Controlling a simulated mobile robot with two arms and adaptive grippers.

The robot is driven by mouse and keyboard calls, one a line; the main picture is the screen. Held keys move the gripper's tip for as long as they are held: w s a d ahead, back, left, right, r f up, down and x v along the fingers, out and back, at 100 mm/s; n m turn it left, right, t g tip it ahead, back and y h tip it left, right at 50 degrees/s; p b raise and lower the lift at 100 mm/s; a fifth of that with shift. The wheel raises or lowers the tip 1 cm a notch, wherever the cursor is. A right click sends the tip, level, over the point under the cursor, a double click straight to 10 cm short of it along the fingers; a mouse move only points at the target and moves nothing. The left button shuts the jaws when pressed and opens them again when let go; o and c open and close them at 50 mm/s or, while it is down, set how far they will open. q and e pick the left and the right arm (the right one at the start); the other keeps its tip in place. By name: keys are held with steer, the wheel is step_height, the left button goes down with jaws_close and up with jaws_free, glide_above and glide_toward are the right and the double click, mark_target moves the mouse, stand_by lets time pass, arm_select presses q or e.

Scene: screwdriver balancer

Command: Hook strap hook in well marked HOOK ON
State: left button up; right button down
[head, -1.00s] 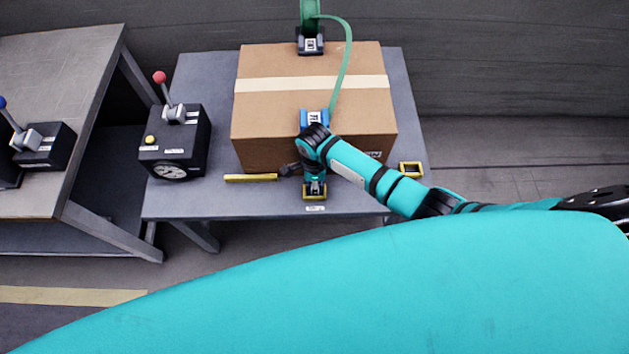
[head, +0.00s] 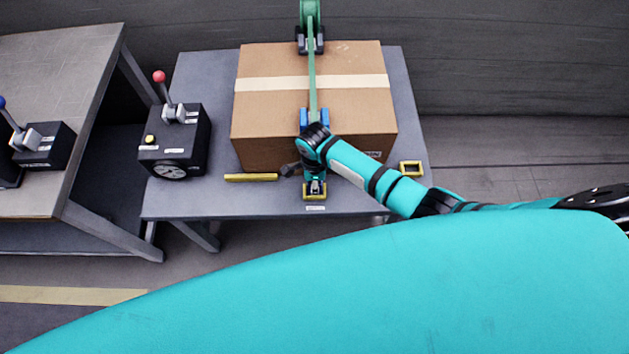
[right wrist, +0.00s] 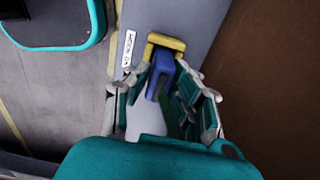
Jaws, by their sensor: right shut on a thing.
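The yellow-rimmed well (head: 315,197) sits at the table's front edge, with a small white label (head: 315,208) before it. The label also shows in the right wrist view (right wrist: 129,48), too small to read surely. My right gripper (head: 315,182) is directly over this well, pointing down. In the right wrist view it (right wrist: 160,88) is shut on the blue strap hook (right wrist: 161,70). The hook's end overlaps the yellow well rim (right wrist: 166,42); how deep it sits cannot be told. The green strap (head: 312,80) runs straight over the box. My left gripper is not in view.
A cardboard box (head: 270,110) fills the table middle, with a blue piece (head: 304,118) at its front top edge. A green reel (head: 310,12) is behind it. A second yellow frame (head: 411,168), a yellow bar (head: 250,177) and a black lever box (head: 172,150) flank it.

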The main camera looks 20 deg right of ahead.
steer(key=shift+w+r, duration=0.1)
stand_by(0.3)
steer(key=c, duration=1.1)
jaws_free()
step_height(320, 180, up, 12)
